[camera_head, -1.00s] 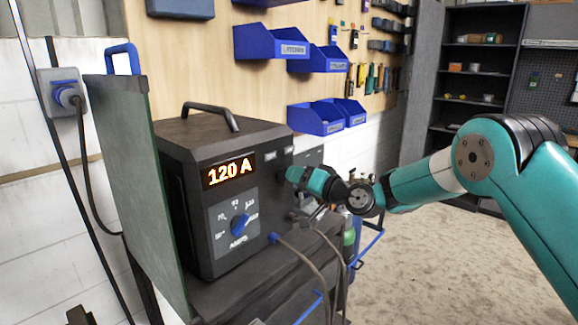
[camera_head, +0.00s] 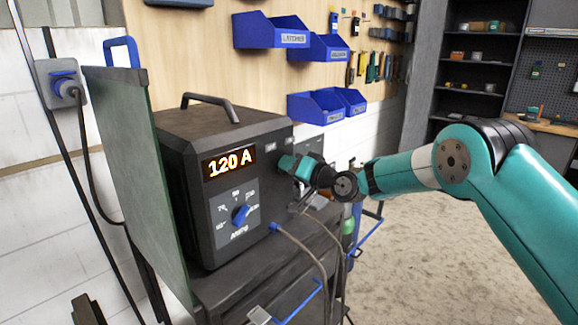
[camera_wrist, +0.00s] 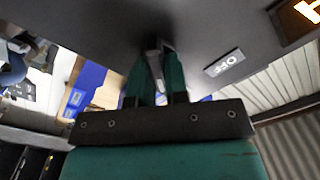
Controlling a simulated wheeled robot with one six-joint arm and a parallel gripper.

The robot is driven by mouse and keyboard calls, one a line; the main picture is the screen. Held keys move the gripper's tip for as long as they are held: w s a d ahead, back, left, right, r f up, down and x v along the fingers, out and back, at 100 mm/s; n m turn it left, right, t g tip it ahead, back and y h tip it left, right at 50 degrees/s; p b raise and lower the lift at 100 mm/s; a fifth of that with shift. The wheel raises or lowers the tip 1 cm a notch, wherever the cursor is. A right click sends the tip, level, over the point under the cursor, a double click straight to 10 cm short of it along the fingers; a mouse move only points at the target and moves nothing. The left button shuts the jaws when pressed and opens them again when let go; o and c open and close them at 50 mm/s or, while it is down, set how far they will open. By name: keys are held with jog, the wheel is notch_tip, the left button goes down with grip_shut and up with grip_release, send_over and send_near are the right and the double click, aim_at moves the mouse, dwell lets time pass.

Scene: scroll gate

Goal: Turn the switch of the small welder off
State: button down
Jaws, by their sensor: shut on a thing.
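The small welder (camera_head: 180,165) is a dark box with a top handle, on a dark cart. Its display (camera_head: 228,163) is lit and reads 120 A. A blue dial (camera_head: 241,214) sits below the display. My gripper (camera_head: 284,164) is at the right part of the welder's front face. In the wrist view, my gripper (camera_wrist: 155,62) is shut on the grey switch lever (camera_wrist: 153,52) on the dark panel. A small OFF label (camera_wrist: 224,64) lies to the right of it there. The head view hides the switch behind my gripper.
A green panel (camera_head: 128,170) stands close at the welder's left. Cables hang from the welder's front, below my gripper. Blue bins (camera_head: 318,105) hang on the wall behind. The floor at the right is clear.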

jog(key=shift+f+b, duration=0.15)
jog(key=shift+b, duration=0.35)
jog(key=shift+f+n+b, duration=0.15)
jog(key=shift+n+b, duration=0.55)
jog(key=shift+b, duration=0.55)
jog(key=n+b, duration=0.1)
jog(key=b, duration=0.2)
jog(key=shift+f, duration=0.15)
jog(key=n+b, duration=0.4)
jog(key=b, duration=0.5)
jog(key=shift+s+a+n, duration=0.1)
jog(key=shift+s+n, duration=0.05)
jog(key=shift+n, duration=0.25)
jog(key=n+b, duration=0.4)
jog(key=b, duration=0.2)
jog(key=shift+s+a+n, duration=0.1)
jog(key=shift+n, duration=0.2)
jog(key=n+b, duration=0.3)
jog(key=b, duration=0.1)
jog(key=shift+s+r+n, duration=0.1)
jog(key=shift+r+n, duration=0.25)
jog(key=shift+n, duration=0.35)
jog(key=c, duration=1.1)
grip_release()
jog(key=shift+a+r, duration=0.1)
